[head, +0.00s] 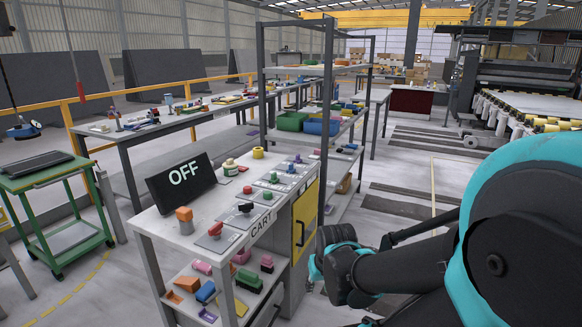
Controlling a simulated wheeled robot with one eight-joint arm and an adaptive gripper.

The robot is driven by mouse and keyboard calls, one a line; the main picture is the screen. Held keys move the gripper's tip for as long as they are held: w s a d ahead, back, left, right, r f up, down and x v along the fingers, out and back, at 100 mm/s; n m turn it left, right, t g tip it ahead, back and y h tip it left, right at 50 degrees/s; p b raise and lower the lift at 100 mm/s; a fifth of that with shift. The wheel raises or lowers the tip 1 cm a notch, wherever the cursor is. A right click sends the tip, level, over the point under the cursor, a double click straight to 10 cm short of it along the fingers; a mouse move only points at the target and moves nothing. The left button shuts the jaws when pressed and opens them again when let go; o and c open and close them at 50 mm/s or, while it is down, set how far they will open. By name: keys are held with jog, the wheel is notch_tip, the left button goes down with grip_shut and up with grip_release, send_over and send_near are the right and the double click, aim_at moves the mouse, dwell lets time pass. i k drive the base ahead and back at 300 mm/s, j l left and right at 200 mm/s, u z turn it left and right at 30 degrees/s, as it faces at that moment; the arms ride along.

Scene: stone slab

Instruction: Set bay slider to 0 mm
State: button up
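The cart (148,222) carries a row of small control plates on its top. A black display (181,180) at the back left of the top reads OFF. The controls include a red knob (215,230), a black knob (246,208), a green knob (267,195) and a blue one (291,168). I cannot tell which control is the bay slider or read any millimetre value. My teal and black arm fills the right side, and its dark far part is right of the cart, apart from the controls. I cannot make out gripper fingers there.
An orange-topped object (185,220) stands at the cart's front left. Coloured blocks lie on the lower shelf. A yellow panel (305,220) is on the cart's right side. A tall shelf rack (265,85) stands behind; a green trolley (60,235) is left.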

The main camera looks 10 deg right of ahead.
aim_at(291, 170)
jog(key=i+l, duration=0.1)
jog(key=i, duration=0.45)
jog(key=i+l, duration=0.1)
jog(key=i, duration=0.5)
jog(key=l+z, duration=0.05)
